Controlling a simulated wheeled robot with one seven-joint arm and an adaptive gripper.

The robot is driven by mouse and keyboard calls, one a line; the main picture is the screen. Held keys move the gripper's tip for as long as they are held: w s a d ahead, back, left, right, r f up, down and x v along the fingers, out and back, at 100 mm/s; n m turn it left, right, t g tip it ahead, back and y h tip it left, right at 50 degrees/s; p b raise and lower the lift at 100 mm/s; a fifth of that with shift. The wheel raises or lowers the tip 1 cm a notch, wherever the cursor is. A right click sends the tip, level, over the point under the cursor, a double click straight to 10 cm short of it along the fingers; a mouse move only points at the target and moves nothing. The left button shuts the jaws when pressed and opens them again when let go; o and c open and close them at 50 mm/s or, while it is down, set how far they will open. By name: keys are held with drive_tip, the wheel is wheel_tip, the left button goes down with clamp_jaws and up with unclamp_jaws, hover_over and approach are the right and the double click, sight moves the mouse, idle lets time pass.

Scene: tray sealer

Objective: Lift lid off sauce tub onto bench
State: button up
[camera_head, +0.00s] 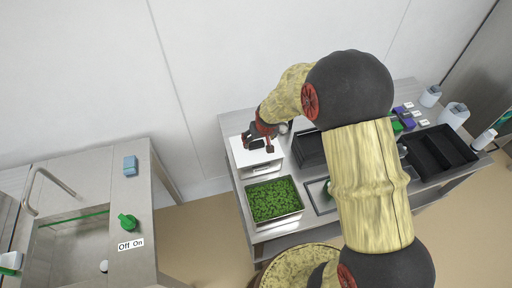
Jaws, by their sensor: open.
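My gripper (258,147) is open at the left end of the steel bench (234,125). It is over a white, square-topped thing (243,158) that has a small label on its front. I cannot tell how high my gripper is above it, or whether they touch. I cannot make out a sauce tub or its lid for certain. My arm crosses the middle of the bench and hides part of what stands there.
A steel pan of green leaves (274,199) stands in front of the white thing. Dark trays (309,149) stand to the right, partly behind my arm. Black bins (437,152) and white bottles (454,115) are at the right end. A sink (75,245) is at the left.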

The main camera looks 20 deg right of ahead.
sight(256, 143)
drive_tip(key=x, duration=0.3)
drive_tip(key=b+x, duration=0.1)
drive_tip(key=x, duration=0.1)
drive_tip(key=shift+a, duration=0.3)
drive_tip(key=shift+r, duration=0.15)
drive_tip(key=shift+c, duration=0.4)
drive_tip(key=c, duration=1.1)
drive_tip(key=shift+c, duration=0.6)
